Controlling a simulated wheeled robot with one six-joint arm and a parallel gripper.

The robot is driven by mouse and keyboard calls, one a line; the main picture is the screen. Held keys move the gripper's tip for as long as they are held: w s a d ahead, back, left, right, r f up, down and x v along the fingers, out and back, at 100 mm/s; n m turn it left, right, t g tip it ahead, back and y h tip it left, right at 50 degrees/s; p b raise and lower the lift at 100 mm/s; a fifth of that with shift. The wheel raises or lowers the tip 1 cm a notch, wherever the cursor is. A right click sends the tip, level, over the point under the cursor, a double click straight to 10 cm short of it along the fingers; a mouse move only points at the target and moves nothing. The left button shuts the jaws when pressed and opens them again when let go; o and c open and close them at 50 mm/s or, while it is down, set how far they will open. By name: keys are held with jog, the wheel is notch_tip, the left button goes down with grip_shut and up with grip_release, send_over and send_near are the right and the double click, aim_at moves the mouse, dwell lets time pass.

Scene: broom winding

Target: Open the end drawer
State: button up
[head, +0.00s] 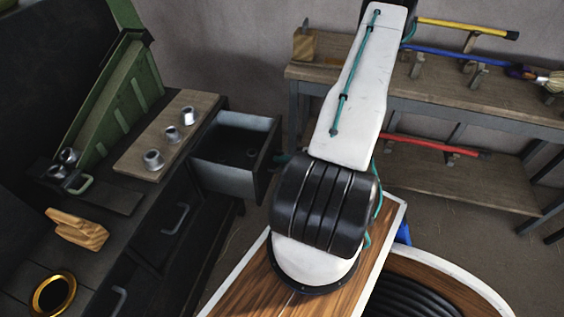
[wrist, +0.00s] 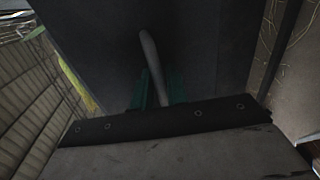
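The end drawer (head: 228,179) of the dark workbench is pulled well out in the head view, its inside showing and a small dark item lying in it. In the wrist view, the drawer's dark front (wrist: 210,45) fills the upper middle, with its grey bar handle (wrist: 150,55) standing out from it. My gripper (wrist: 159,90) has its two green fingers on either side of the handle and looks shut on it. In the head view my gripper is mostly hidden behind my arm, close to the drawer front.
The bench has two closed drawers with handles (head: 174,218). On it are a wooden board (head: 130,158) with metal cups, a green tool, a wooden block (head: 77,229) and a gold ring (head: 53,295). A rack (head: 440,103) with coloured handles stands at the back wall.

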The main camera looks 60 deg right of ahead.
jog(key=v, duration=0.7)
jog(key=shift+s+d, duration=0.15)
jog(key=shift+s, duration=0.25)
jog(key=shift+r, duration=0.1)
